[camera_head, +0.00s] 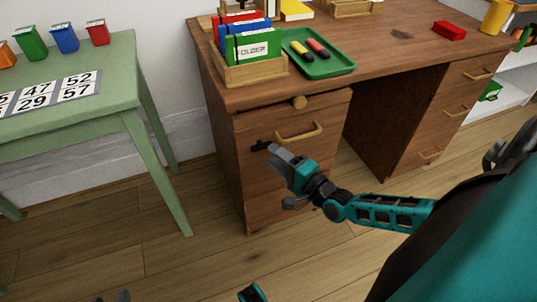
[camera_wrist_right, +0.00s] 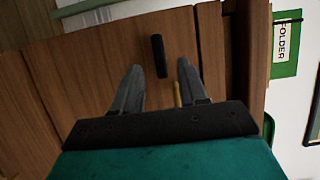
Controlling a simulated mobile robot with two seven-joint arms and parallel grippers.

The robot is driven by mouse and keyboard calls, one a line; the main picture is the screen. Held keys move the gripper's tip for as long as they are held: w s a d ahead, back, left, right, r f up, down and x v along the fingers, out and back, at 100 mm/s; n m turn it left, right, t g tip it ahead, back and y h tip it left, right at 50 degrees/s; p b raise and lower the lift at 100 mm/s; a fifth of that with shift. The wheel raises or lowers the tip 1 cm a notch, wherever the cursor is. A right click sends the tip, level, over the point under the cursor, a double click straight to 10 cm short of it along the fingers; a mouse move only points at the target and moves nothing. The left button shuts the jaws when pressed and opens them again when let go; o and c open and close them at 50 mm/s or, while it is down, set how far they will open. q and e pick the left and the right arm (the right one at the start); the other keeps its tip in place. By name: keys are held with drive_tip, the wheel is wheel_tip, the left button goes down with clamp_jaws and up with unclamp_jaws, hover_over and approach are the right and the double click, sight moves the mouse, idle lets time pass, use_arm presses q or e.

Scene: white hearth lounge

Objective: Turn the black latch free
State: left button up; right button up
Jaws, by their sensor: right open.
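The black latch (camera_head: 261,146) is a short dark bar on the front of the desk's left cabinet, just left of the brass handle (camera_head: 299,133). In the head view it lies nearly level. My right gripper (camera_head: 279,177) is close in front of it, one finger near the latch. In the right wrist view the latch (camera_wrist_right: 159,56) lies ahead of the two spread fingertips, in line with the gap of the open, empty gripper (camera_wrist_right: 160,68). I cannot tell whether they touch. A grey tip at the bottom edge of the head view may be my left gripper (camera_head: 120,297).
The wooden desk (camera_head: 375,62) bears a folder rack (camera_head: 250,72), a green tray (camera_head: 318,62) with two markers and a red block (camera_head: 449,30). A green table (camera_head: 113,100) stands left. The floor between is clear.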

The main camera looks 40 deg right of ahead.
sight(264, 148)
drive_tip(key=shift+w+a+b, duration=0.15)
drive_tip(key=shift+w, duration=0.7)
drive_tip(key=shift+w+a+b, duration=0.15)
drive_tip(key=shift+w, duration=0.65)
clamp_jaws()
